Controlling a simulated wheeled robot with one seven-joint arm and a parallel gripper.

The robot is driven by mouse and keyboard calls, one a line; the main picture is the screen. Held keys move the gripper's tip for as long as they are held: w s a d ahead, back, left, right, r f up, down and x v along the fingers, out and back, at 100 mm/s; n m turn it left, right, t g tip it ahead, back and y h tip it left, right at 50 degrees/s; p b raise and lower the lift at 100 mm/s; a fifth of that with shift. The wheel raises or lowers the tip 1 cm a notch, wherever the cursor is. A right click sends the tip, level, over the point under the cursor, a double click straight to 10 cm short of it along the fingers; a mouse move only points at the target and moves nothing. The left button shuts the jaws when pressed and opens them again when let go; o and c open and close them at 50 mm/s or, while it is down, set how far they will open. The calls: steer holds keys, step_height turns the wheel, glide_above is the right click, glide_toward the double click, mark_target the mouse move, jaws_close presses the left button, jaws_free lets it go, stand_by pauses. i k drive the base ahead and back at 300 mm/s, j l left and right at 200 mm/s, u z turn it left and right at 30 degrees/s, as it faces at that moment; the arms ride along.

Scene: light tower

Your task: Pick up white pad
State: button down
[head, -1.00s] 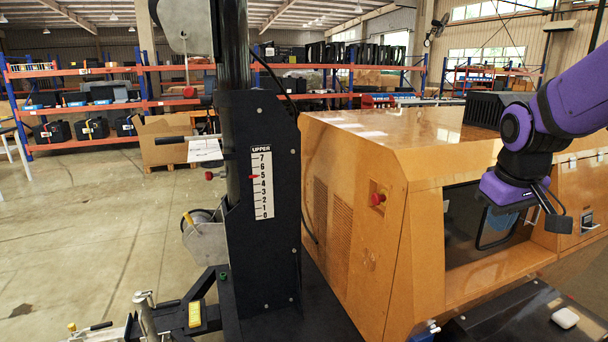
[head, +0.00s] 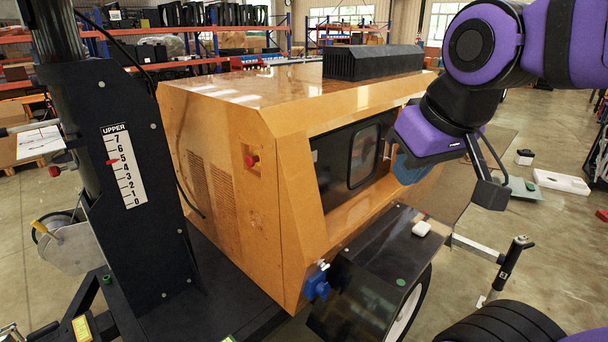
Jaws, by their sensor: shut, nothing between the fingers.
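A small white pad (head: 421,229) with rounded corners lies on top of the black fender (head: 375,262) at the front of the orange machine. My gripper (head: 488,192), at the end of the purple and black arm, hangs above and to the right of the pad in the picture. It is shut and empty, apart from the pad. A larger flat white block (head: 562,181) lies on the floor farther back at the right.
The orange housing (head: 235,190) with a red button stands left of the fender. A dark mast (head: 120,180) with a number scale is at the left. A black-handled post (head: 508,265) stands right of the fender. Shelves (head: 190,60) line the back.

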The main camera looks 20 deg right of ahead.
mark_target(421, 228)
steer(key=z, duration=1.25)
